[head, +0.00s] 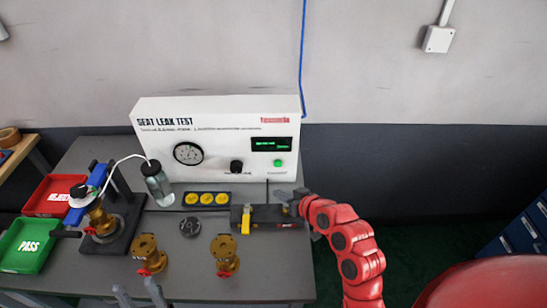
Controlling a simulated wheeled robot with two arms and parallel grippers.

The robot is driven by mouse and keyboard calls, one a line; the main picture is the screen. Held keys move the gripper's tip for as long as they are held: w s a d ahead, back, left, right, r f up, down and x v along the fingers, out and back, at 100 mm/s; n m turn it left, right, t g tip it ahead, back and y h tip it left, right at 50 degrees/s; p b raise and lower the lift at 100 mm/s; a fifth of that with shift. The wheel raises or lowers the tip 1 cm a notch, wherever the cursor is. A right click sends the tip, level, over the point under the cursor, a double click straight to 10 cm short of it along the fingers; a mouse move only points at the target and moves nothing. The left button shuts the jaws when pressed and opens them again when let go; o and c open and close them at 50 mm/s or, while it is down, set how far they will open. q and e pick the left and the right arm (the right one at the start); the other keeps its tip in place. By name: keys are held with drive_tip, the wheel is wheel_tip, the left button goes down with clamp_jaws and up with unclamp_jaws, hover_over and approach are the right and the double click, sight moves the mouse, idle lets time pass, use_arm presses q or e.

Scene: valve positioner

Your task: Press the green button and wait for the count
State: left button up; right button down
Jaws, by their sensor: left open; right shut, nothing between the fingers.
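The green button (278,163) is on the front of the white seat leak test box (218,150), below its small display (271,144). The display shows green text too small to read. My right gripper (283,194) is shut and empty, just below and in front of the button, apart from it in the picture. Its red arm comes in from the right. My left gripper (138,292) is open and empty at the bottom edge, its two grey fingers spread; the rest of it is out of frame.
A clamp fixture with a yellow part (246,219) lies beside my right gripper. Two brass valves (148,254) (225,255) stand at the front. A stand with a valve and bottle (158,185) is left, near red REJECT (54,190) and green PASS (24,262) trays.

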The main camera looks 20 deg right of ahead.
sight(278, 163)
drive_tip(key=shift+s, duration=0.15)
drive_tip(key=w+d+b, duration=0.2)
drive_tip(key=w, duration=0.6)
drive_tip(key=shift+w+d, duration=0.25)
drive_tip(key=shift+w, duration=0.1)
drive_tip(key=shift+b, duration=0.3)
idle(1.6)
drive_tip(key=shift+w+d+b, duration=0.1)
drive_tip(key=shift+w+b, duration=0.3)
